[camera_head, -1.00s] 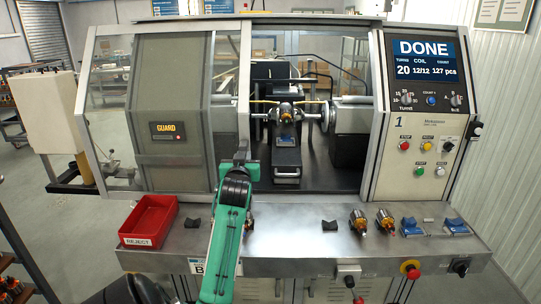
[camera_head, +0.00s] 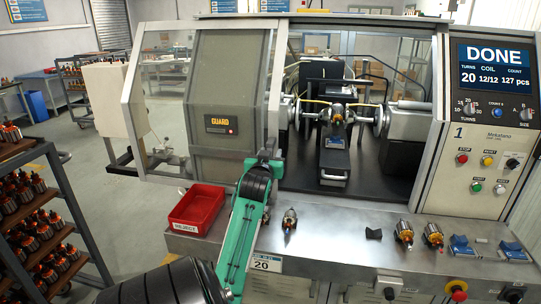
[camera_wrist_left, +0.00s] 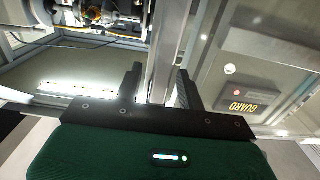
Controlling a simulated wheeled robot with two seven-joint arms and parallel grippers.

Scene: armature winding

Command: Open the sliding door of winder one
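The sliding door of winder one, a grey framed panel with a GUARD label (camera_head: 221,124), stands at the left of the machine front. To its right the front is open in the head view, and the winding spindle (camera_head: 336,113) shows inside. My left gripper (camera_head: 266,158) is at the door's right edge post. In the left wrist view its two dark fingers (camera_wrist_left: 160,88) stand apart on either side of an upright metal bar (camera_wrist_left: 168,45). I see no clear clamping on the bar. The GUARD label also shows there (camera_wrist_left: 243,106). My right gripper is out of view.
A red reject bin (camera_head: 197,208) sits on the steel ledge (camera_head: 335,235) left of my arm. An armature (camera_head: 290,219) lies just right of my arm. Further right are two more armatures (camera_head: 404,232) and blue blocks (camera_head: 461,247). A control panel (camera_head: 490,130) reads DONE.

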